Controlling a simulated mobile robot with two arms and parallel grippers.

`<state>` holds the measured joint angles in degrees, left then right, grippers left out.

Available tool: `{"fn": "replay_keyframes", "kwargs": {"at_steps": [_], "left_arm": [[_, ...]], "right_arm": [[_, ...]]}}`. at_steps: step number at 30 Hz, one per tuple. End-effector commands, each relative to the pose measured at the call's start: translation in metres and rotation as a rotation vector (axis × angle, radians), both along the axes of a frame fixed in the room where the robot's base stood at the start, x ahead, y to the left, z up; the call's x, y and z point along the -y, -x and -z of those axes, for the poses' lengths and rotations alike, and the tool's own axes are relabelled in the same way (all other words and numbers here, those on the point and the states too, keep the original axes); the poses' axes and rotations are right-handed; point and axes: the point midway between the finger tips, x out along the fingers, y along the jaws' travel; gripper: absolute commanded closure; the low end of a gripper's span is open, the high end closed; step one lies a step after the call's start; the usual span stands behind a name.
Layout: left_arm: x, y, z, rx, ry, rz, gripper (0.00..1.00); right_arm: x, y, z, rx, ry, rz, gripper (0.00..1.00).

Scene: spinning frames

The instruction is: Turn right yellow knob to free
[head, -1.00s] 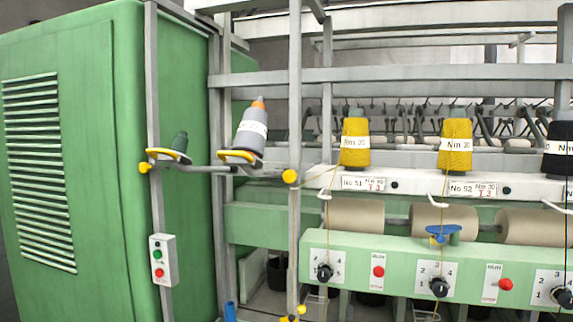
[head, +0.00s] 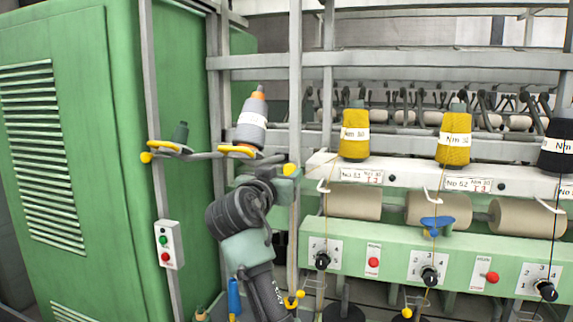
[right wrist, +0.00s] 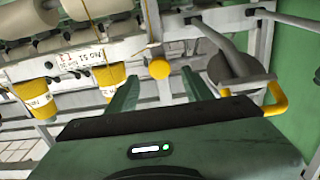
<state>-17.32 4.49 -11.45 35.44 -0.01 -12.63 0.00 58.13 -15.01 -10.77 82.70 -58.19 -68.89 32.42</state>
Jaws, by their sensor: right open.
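The right yellow knob (head: 290,169) is a round knob on the grey upright post, right of the cone holder with the grey bobbin. It also shows in the right wrist view (right wrist: 159,68). There it appears between the two green fingers of my right gripper (right wrist: 161,80), which is open with room on both sides of the knob. In the head view my right gripper (head: 279,171) is at the knob, its fingers partly hidden. I cannot tell whether a finger touches it. The left yellow knob (head: 147,157) is on the left post. My left gripper is not in view.
A grey-and-orange bobbin (head: 251,123) stands on its holder close to my right arm. Yellow cones (head: 354,145) stand on the white rail (head: 410,180). A control box (head: 168,245) hangs on the left post beside the green cabinet (head: 95,150).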

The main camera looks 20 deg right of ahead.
Motion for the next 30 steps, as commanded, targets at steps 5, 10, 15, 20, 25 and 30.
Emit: {"fn": "replay_keyframes", "kwargs": {"at_steps": [5, 10, 15, 20, 25, 30], "left_arm": [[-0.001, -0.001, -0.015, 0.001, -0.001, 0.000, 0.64], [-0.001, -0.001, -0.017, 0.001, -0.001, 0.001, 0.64], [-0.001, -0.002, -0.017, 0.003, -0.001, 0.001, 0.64], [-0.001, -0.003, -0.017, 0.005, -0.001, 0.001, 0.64], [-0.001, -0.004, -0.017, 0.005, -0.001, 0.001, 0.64], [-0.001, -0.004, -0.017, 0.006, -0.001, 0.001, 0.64]], "right_arm": [[0.013, -0.020, -0.002, -0.003, 0.002, 0.001, 0.49], [0.018, -0.027, 0.000, -0.001, -0.001, -0.001, 0.49], [0.018, -0.027, 0.001, -0.001, -0.001, -0.001, 0.49], [0.018, -0.027, 0.001, -0.001, -0.001, -0.001, 0.80], [0.018, -0.027, 0.001, -0.001, 0.000, -0.002, 1.00], [0.018, -0.027, 0.001, -0.010, 0.015, -0.002, 1.00]]}}
